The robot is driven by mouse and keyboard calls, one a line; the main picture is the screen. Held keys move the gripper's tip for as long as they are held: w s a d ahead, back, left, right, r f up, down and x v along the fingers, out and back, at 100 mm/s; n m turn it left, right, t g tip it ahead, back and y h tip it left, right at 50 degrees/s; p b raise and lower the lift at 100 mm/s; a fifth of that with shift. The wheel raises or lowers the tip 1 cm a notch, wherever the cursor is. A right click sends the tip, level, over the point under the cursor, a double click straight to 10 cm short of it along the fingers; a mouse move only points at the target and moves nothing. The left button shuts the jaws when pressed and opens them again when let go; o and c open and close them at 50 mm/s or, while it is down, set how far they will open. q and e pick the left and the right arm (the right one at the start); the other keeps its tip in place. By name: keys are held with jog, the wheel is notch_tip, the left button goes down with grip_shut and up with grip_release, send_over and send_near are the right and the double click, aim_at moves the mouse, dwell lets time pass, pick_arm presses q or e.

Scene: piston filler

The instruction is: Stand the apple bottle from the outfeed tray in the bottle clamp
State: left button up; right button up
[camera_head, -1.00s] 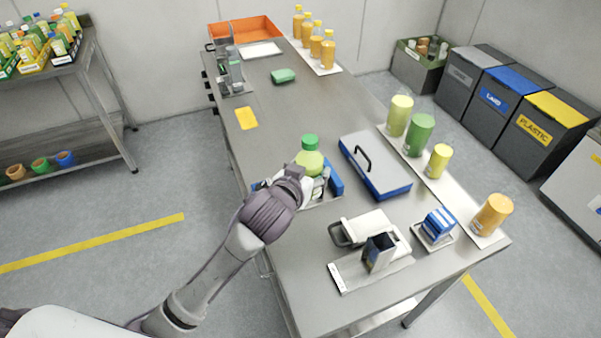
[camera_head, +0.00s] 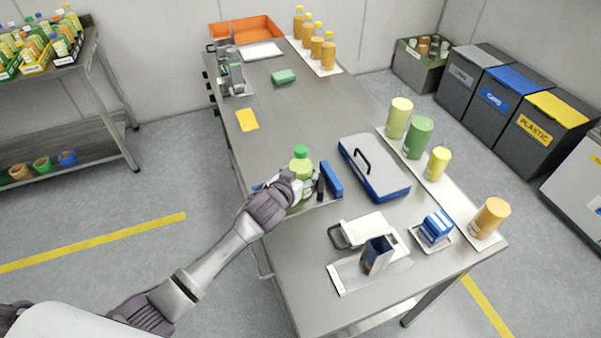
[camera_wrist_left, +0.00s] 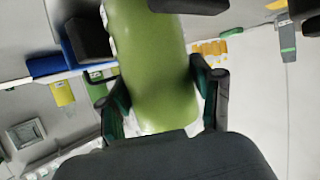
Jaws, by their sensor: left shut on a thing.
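The apple bottle (camera_head: 301,166), light green with a darker green cap, is upright at the bottle clamp (camera_head: 331,180). My left gripper (camera_head: 293,186) is shut on its body. The green body also fills the middle of the left wrist view (camera_wrist_left: 155,70), between the two fingers of the left gripper (camera_wrist_left: 163,95). The clamp has blue jaws with dark pads; the right jaw stands just right of the bottle. The gripper hides the bottle's lower part, so I cannot tell whether its base touches the clamp plate. My right gripper is out of view.
A blue-and-grey case (camera_head: 374,167) lies right of the clamp. Green and yellow containers stand on a white strip (camera_head: 461,198) along the right edge. A dark blue holder (camera_head: 378,255) stands in front. The table behind the clamp is mostly clear around a yellow card (camera_head: 247,120).

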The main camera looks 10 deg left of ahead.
pick_arm(q)
jog(key=o, duration=1.5)
jog(key=shift+f, duration=0.1)
jog(key=shift+o, duration=0.2)
jog(key=shift+s+r, duration=0.1)
jog(key=shift+r, duration=0.1)
jog(key=shift+s+a, duration=0.1)
jog(key=shift+s, duration=0.3)
jog(key=b+v, duration=0.1)
jog(key=v, duration=1)
